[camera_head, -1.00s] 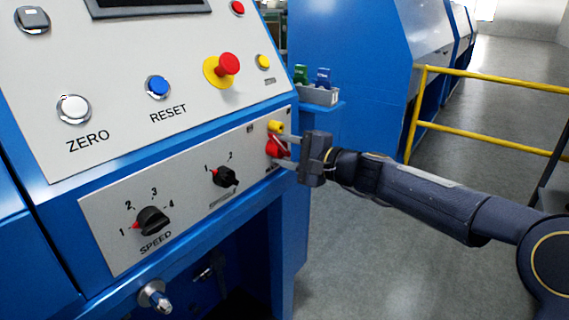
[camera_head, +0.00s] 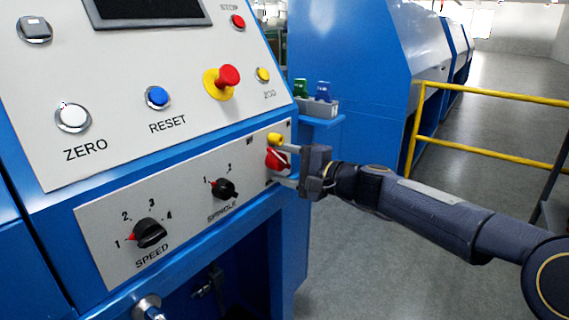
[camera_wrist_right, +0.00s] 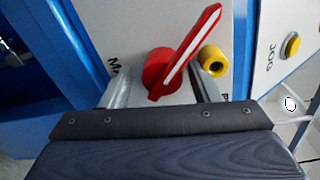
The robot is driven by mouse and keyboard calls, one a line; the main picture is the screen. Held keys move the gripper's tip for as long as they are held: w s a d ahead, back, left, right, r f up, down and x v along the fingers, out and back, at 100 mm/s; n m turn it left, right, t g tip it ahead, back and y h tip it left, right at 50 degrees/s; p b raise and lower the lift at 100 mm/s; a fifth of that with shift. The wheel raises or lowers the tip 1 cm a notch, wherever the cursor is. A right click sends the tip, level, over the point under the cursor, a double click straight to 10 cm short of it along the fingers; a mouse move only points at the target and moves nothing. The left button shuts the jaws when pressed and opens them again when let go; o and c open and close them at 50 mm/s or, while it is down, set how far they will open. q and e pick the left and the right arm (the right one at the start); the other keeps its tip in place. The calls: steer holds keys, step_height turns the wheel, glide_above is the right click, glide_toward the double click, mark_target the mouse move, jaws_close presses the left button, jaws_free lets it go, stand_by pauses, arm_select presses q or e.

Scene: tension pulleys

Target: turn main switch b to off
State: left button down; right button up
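The red rotary switch (camera_head: 276,161) with a white stripe on its handle sits at the right end of the lower panel; its label is mostly hidden, so its name cannot be read. In the right wrist view the red switch (camera_wrist_right: 163,70) has its handle slanting up to the right, toward a yellow knob. My right gripper (camera_head: 287,166) is at the switch. In the wrist view the fingers of my right gripper (camera_wrist_right: 161,90) stand apart, one on each side of the red switch base. Whether they touch it cannot be told. My left gripper is not in view.
The yellow knob (camera_head: 275,139) is right above the red switch, close to one finger. The black SPINDLE knob (camera_head: 225,188) and SPEED knob (camera_head: 150,233) lie to the left. A red emergency button (camera_head: 228,77) is above. A yellow railing (camera_head: 480,93) stands to the right.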

steer(key=shift+r, duration=0.3)
steer(key=shift+r+p, duration=0.1)
steer(key=shift+p, duration=0.2)
steer(key=m+p, duration=0.4)
steer(key=p, duration=0.3)
steer(key=m+p, duration=0.3)
steer(key=p, duration=0.3)
steer(key=shift+w+r+m+y+p, duration=0.1)
steer(key=shift+r+m+y+p, duration=0.1)
steer(key=shift+m+y+p, duration=0.15)
steer(key=m+p, duration=1)
steer(key=p, duration=0.8)
steer(key=shift+f, duration=0.2)
steer(key=shift+s+d+f+b, duration=0.35)
steer(key=shift+d+f+b, duration=0.1)
steer(key=shift+d+b, duration=0.35)
steer(key=b+v, duration=0.2)
steer(key=v, duration=0.4)
steer(key=s+d+r+n+g+h, duration=0.1)
steer(key=s+r+n+g, duration=0.1)
steer(key=s+n, duration=0.4)
steer(key=s+d+r+n+g+h+b, duration=0.1)
steer(key=s+d+r+n+g, duration=0.1)
steer(key=s, duration=0.7)
steer(key=s+d+r+n+g+h, duration=0.1)
steer(key=s+r+n+g, duration=0.2)
steer(key=s+r+n, duration=0.2)
steer(key=shift+s+d+r+n, duration=0.35)
steer(key=shift+s+n, duration=0.9)
steer(key=shift+n, duration=1.1)
